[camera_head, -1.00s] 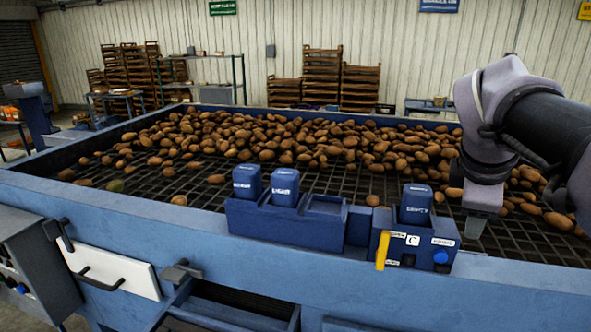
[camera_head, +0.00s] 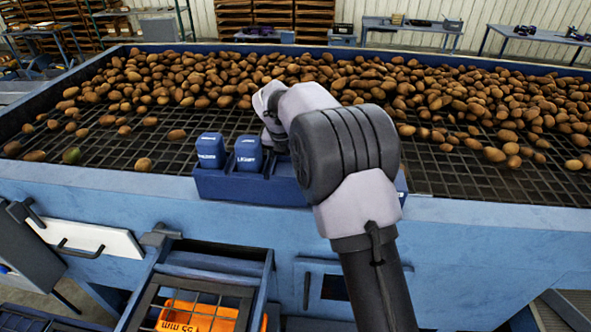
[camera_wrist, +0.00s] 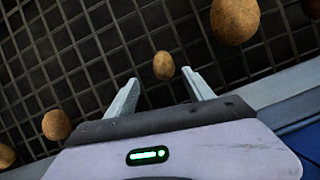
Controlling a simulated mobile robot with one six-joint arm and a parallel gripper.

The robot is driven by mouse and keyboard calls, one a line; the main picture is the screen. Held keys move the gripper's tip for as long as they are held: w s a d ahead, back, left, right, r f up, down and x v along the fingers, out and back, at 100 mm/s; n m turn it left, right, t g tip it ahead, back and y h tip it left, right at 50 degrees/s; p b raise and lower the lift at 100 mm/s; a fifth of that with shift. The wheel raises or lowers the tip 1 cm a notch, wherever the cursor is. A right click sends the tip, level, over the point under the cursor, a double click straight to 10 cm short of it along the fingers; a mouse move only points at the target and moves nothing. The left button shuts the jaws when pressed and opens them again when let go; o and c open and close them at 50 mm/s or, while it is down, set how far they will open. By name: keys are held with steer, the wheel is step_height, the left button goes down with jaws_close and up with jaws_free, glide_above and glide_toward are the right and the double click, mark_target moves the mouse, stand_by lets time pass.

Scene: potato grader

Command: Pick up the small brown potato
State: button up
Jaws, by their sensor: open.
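In the wrist view a small round brown potato (camera_wrist: 164,65) lies on the dark wire grid. My gripper (camera_wrist: 161,80) is open, with one finger on each side just short of this potato. The potato lies in line with the gap between the fingertips, and nothing is held. In the head view my arm blocks the sight of the fingers and of this potato.
A larger potato (camera_wrist: 235,20) lies right of the gripper and another (camera_wrist: 56,124) lies left of it. A blue holder with two blue blocks (camera_head: 248,153) stands on the grader's near rim (camera_head: 110,185). A potato heap (camera_head: 460,95) covers the grid's far side.

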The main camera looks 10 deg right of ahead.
steer(key=x, duration=0.2)
steer(key=d+p+x, duration=0.1)
steer(key=x, duration=0.2)
steer(key=shift+w+f, duration=0.15)
steer(key=shift+w, duration=0.05)
steer(key=shift+s, duration=0.25)
steer(key=shift+c, duration=0.2)
jaws_close()
